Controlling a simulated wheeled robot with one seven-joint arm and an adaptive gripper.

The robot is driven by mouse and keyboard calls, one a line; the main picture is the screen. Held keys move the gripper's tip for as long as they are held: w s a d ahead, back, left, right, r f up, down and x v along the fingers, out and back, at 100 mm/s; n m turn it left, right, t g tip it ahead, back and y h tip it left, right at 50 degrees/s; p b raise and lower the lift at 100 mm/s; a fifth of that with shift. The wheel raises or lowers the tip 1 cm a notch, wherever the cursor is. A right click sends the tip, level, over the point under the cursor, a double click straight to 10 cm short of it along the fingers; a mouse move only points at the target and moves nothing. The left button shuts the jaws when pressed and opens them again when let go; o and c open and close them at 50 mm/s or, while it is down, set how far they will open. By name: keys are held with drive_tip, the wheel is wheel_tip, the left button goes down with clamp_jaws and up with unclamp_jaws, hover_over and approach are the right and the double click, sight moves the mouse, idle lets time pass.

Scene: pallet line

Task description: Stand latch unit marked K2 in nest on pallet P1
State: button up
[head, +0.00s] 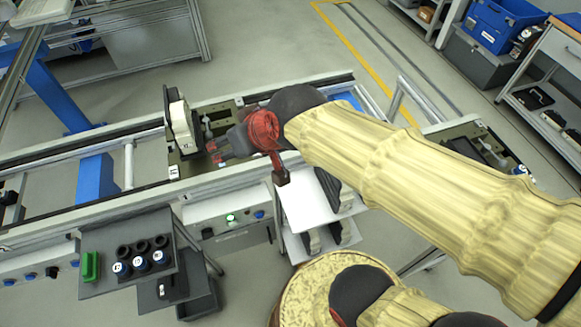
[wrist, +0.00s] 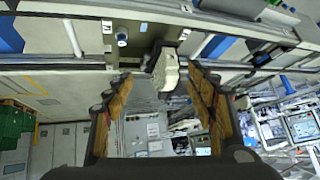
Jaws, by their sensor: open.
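A cream latch unit (head: 181,125) with a dark back part stands upright at the left part of a pallet (head: 217,112) on the conveyor. I cannot read a K2 mark on it, and whether it is fully seated in a nest is unclear. In the wrist view the cream unit (wrist: 165,72) shows beyond and between my fingertips. My gripper (head: 216,150) is open, just right of the unit in the head view, with no visible grip on it. My red and dark wrist hides part of the pallet.
Another pallet (head: 472,142) sits farther right on the line. A white-topped rack (head: 308,205) with dark parts stands in front of the conveyor. A grey tray (head: 128,278) holds several dark round parts and a green piece (head: 90,266). The conveyor left of the unit looks clear.

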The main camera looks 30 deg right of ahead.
drive_tip(key=s+d+f+m+g+h+b, duration=0.1)
drive_tip(key=s+d+f+g+h+b, duration=0.1)
drive_tip(key=s+d, duration=0.5)
drive_tip(key=s+f, duration=0.1)
drive_tip(key=s, duration=0.3)
drive_tip(key=shift+f, duration=0.25)
drive_tip(key=shift+d, duration=0.1)
